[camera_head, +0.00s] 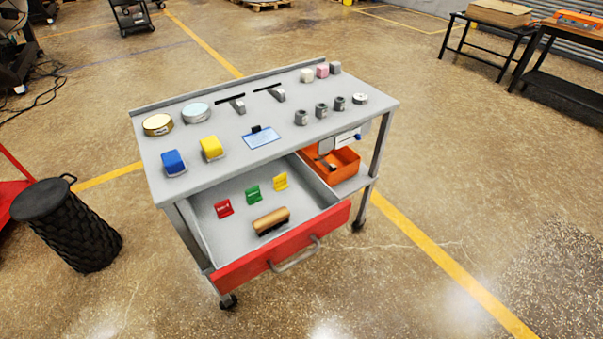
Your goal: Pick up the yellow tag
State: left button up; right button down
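The yellow tag (281,181) lies inside the open drawer (207,235) of the grey cart, near the drawer's back right. A green tag (253,194) lies to its left, and a red tag (223,208) lies further left. A tan cylindrical object with a dark base (271,220) sits in front of them, near the drawer's red front. Neither of my grippers shows in the head view.
The cart top (225,135) holds a blue block (174,162), a yellow block (211,147), round tins, a clipboard (261,138) and several small parts. An orange bin (345,166) sits on the shelf right of the drawer. A black wicker basket (68,225) stands left. Floor in front is clear.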

aim_at(280, 182)
jog(key=i+l, duration=0.15)
jog(key=l, duration=0.2)
jog(key=i+l, duration=0.15)
jog(key=l, duration=0.15)
jog(key=i+l, duration=0.15)
jog(key=l, duration=0.2)
jog(key=i+l, duration=0.15)
jog(key=l, duration=0.2)
jog(key=i+l, duration=0.15)
jog(key=l, duration=0.15)
jog(key=u, duration=0.05)
